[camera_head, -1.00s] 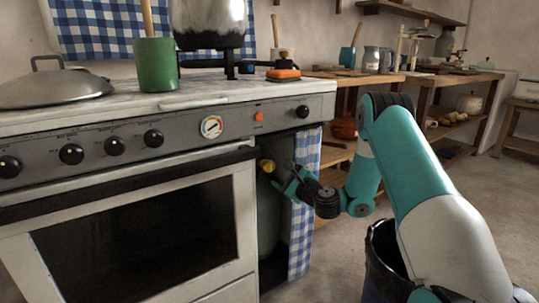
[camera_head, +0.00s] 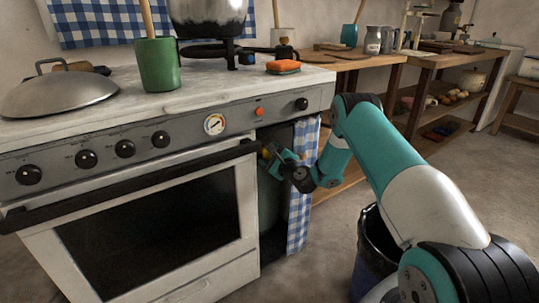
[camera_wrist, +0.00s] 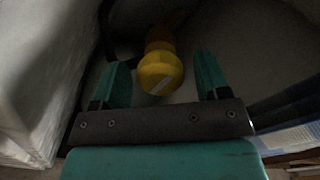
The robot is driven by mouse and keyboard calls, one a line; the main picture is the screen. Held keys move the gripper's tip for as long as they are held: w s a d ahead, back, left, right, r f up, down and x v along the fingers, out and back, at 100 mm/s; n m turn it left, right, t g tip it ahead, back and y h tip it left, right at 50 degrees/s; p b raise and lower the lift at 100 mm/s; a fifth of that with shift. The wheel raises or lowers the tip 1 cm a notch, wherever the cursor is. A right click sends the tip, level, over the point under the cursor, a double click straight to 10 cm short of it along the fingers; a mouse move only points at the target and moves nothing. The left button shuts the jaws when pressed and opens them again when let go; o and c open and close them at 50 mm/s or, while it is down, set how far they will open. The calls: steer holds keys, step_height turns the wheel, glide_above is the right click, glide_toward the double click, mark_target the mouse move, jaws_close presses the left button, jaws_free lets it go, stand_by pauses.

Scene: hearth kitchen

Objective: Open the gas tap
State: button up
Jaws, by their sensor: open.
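The gas tap is a yellow round knob (camera_wrist: 160,72) in the wrist view, between my gripper's two fingertips and a little beyond them. My gripper (camera_wrist: 160,85) is open, with one teal finger on each side of the knob. I cannot tell whether either finger touches it. In the head view my gripper (camera_head: 272,155) reaches into the dark compartment beside the oven. There the knob (camera_head: 266,153) is mostly hidden by the gripper. The green gas bottle (camera_head: 269,200) stands below in the compartment, partly in shadow.
The stove's side wall (camera_wrist: 40,70) is close on the left in the wrist view. A blue checked curtain (camera_head: 301,200) hangs at the compartment's right edge. The oven handle (camera_head: 130,185) juts out to the left. A dark bin (camera_head: 372,245) stands on the floor near my arm.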

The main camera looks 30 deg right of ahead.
steer(key=shift+w, duration=0.1)
steer(key=shift+c, duration=0.5)
steer(key=c, duration=0.8)
steer(key=shift+c, duration=0.2)
steer(key=shift+n, duration=0.3)
steer(key=n+b, duration=0.1)
steer(key=n, duration=0.2)
steer(key=shift+f+n+b, duration=0.1)
steer(key=shift+n+b, duration=0.2)
steer(key=shift+b, duration=0.05)
steer(key=n+b, duration=0.2)
steer(key=n, duration=0.2)
steer(key=shift+n, duration=0.3)
steer(key=n+b, duration=0.4)
steer(key=n, duration=0.1)
steer(key=shift+n+b, duration=1.7)
steer(key=shift+n, duration=0.3)
